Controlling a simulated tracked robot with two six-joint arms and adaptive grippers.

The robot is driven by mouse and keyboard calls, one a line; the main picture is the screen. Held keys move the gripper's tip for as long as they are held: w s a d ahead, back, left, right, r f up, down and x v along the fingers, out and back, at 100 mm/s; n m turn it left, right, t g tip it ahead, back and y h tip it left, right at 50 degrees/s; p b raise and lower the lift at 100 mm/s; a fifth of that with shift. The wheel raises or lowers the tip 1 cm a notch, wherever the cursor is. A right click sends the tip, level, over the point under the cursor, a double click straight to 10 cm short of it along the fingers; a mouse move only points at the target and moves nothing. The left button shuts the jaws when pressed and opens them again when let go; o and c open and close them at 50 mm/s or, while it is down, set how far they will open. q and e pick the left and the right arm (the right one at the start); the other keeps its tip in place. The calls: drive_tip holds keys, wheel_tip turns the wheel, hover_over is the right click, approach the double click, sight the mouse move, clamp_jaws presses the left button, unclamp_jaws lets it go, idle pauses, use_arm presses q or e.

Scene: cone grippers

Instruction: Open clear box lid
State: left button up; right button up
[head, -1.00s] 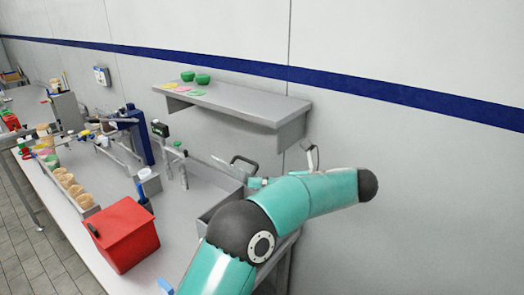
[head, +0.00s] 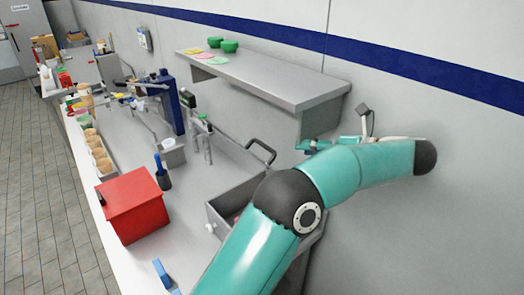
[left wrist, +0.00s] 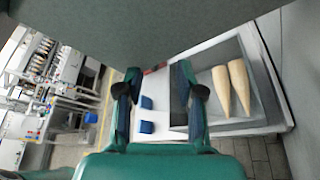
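No clear lid can be made out for certain. A grey open-topped box (head: 217,214) stands at the right end of the bench in the head view, partly hidden by my left arm. A black handle (head: 262,150) rises behind it. My left gripper (head: 312,146) is to the right of the handle and apart from it, below the shelf. In the left wrist view my left gripper (left wrist: 157,85) has its two fingers spread, with nothing seen between the tips. A grey tray there holds two tan cones (left wrist: 232,88). My right gripper is not in view.
A red box (head: 135,206) stands on the white bench's front part. A grey wall shelf (head: 270,80) with green bowls (head: 229,46) overhangs the back. Cups, stands and a blue column (head: 173,108) crowd the left. Blue blocks (left wrist: 147,103) show in the wrist view.

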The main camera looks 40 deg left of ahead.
sight(260, 144)
use_arm(q)
drive_tip(key=b+x, duration=0.4)
drive_tip(key=x, duration=1.1)
drive_tip(key=shift+b, duration=0.35)
clamp_jaws()
